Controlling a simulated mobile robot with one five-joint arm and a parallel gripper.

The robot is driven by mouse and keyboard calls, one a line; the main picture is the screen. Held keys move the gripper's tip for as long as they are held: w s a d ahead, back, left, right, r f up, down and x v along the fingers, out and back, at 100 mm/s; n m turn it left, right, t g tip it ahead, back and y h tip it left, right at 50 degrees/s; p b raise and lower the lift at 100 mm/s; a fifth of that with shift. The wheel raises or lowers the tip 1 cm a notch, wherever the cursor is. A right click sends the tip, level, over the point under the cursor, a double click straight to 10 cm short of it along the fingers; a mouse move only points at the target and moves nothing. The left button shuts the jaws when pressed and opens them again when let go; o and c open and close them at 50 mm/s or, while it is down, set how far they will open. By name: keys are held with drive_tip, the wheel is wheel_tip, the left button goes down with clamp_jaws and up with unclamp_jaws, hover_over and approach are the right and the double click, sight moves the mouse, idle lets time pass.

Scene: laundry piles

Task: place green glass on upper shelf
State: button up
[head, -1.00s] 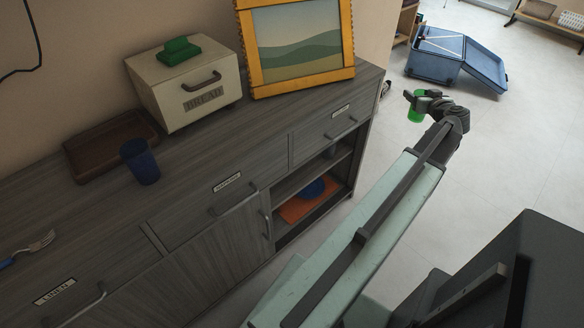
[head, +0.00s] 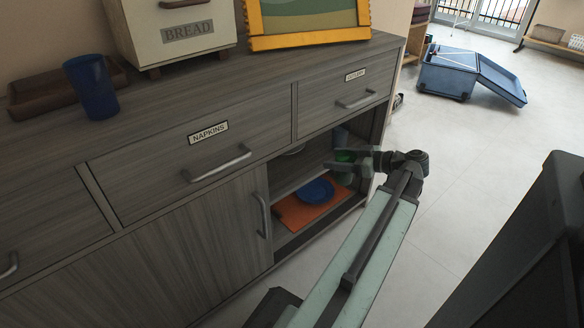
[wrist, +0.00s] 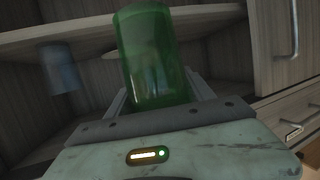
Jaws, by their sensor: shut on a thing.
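The green glass (head: 344,156) is between the fingers of my gripper (head: 352,163), at the open right-hand bay of the sideboard. It fills the middle of the wrist view (wrist: 158,55), where it looks tilted, and the jaws are shut on it. The upper shelf (head: 290,178) is the plank inside the bay; its pale board shows across the wrist view (wrist: 30,42). The glass overlaps this board in the wrist view. I cannot tell whether the glass touches it.
A blue-grey glass (head: 340,137) stands at the back of the bay, also in the wrist view (wrist: 59,69). The cutlery drawer (head: 345,95) is above. A blue cup (head: 91,86) stands on top.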

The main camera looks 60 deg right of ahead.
drive_tip(key=shift+w+a+f, duration=0.15)
drive_tip(key=shift+a+f, duration=0.1)
drive_tip(key=shift+a, duration=0.05)
drive_tip(key=shift+r, duration=0.15)
drive_tip(key=b+x, duration=0.1)
drive_tip(key=x, duration=0.5)
drive_tip(key=r+b+x, duration=0.1)
drive_tip(key=x, duration=0.5)
drive_tip(key=b+x, duration=0.1)
drive_tip(key=x, duration=0.5)
drive_tip(key=shift+w+d+r+b, duration=0.1)
drive_tip(key=shift+w+d+b, duration=0.05)
drive_tip(key=shift+w+b, duration=0.15)
drive_tip(key=shift+r, duration=0.25)
drive_tip(key=o, duration=1.6)
drive_tip(key=shift+c, duration=0.2)
